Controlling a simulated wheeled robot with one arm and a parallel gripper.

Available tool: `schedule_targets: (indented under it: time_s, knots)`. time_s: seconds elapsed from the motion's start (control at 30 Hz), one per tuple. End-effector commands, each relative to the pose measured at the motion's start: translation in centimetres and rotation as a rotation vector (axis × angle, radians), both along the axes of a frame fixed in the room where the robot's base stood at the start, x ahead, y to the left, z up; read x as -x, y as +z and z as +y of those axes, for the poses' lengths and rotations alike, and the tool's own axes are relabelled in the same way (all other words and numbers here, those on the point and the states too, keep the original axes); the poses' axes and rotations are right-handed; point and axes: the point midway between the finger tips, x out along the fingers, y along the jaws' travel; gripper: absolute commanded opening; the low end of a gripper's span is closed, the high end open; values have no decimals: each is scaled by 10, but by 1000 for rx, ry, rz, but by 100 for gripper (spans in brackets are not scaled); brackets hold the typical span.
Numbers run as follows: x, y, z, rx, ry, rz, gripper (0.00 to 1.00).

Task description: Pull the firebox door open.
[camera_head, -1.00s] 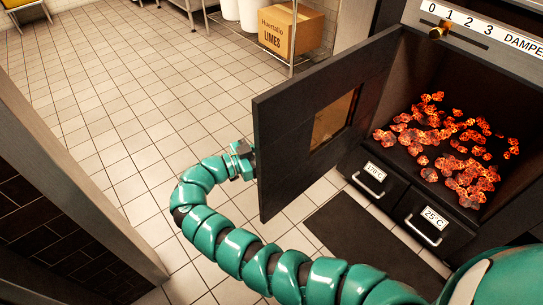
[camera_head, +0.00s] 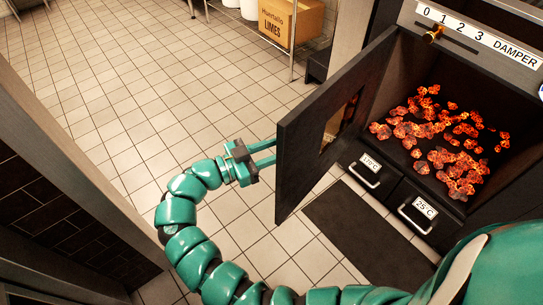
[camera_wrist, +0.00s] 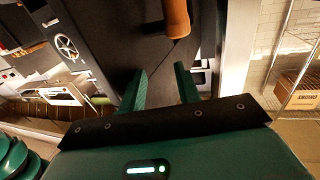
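The firebox door (camera_head: 305,130) is a dark panel with a small window, and it stands swung well open, out to the left of the firebox (camera_head: 480,95). My gripper (camera_head: 274,152) is at the door's free edge, on its left side. Its two green fingers are apart, and nothing shows between them. In the wrist view my gripper (camera_wrist: 161,70) is also open. A wooden handle (camera_wrist: 177,18) on a dark surface lies beyond the fingertips, not between them. The handle is hidden in the head view.
Glowing coals (camera_head: 445,140) lie inside the firebox. Two drawers with handles (camera_head: 415,215) sit below its opening. A dark mat (camera_head: 360,240) lies on the floor. A dark brick wall (camera_head: 60,210) stands at the left. Tiled floor (camera_head: 120,90) is clear behind the gripper.

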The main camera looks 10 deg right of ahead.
Motion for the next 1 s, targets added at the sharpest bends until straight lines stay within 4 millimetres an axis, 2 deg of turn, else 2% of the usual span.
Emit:
schedule_targets:
  time_s: [0.1, 0.33, 0.77, 0.8, 0.97, 1.0]
  knots:
    - [17, 7, 2, -1, 1, 3, 34]
    - [38, 15, 4, 0, 0, 2, 34]
    - [46, 16, 4, 1, -1, 4, 34]
    - [46, 16, 4, 1, -1, 4, 32]
    - [46, 24, 4, 1, -1, 4, 1]
    - [46, 29, 4, 1, -1, 4, 0]
